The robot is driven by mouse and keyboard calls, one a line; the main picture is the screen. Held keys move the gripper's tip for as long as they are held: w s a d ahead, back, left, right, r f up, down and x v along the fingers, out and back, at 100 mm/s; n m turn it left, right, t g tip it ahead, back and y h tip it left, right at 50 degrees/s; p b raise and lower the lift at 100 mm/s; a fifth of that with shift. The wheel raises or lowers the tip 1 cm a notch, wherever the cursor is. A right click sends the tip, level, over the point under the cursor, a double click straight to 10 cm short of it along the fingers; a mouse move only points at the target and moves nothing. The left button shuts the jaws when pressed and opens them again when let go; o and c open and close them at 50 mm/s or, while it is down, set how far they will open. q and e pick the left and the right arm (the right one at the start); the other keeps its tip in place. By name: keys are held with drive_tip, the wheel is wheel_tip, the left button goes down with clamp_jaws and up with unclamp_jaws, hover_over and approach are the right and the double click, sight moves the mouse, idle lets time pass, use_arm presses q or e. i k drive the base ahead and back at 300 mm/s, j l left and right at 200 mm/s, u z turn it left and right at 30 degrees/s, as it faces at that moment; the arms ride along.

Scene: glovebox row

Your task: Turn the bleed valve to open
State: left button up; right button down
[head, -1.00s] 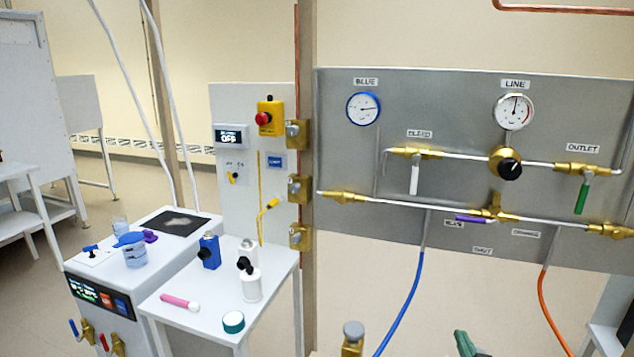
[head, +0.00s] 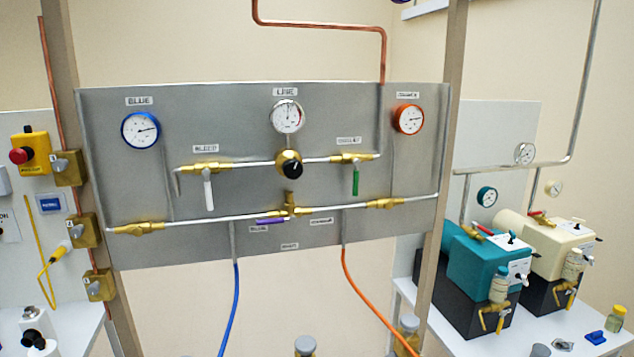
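The bleed valve (head: 207,167) is a brass body on the upper pipe, left of centre on the grey panel (head: 110,180), under the BLEED label (head: 205,148). Its white lever (head: 208,192) hangs straight down, across the horizontal pipe. The outlet valve (head: 352,158) to the right has a green lever (head: 355,182), also hanging down. A black regulator knob (head: 290,164) sits between them. Neither of my grippers is in view.
The blue gauge (head: 141,130), line gauge (head: 287,116) and orange gauge (head: 408,119) sit above the pipes. A purple lever (head: 270,221) lies lower. Blue (head: 235,300) and orange (head: 365,295) hoses hang below. Teal (head: 485,265) and cream (head: 545,250) pumps stand at right.

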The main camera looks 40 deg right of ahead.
sight(206, 172)
drive_tip(key=l+z, duration=0.2)
drive_tip(key=z, duration=0.25)
drive_tip(key=i+l+z, duration=0.1)
drive_tip(key=z, duration=0.35)
drive_tip(key=i+l+z, duration=0.1)
drive_tip(key=z, duration=0.35)
drive_tip(key=l, duration=0.15)
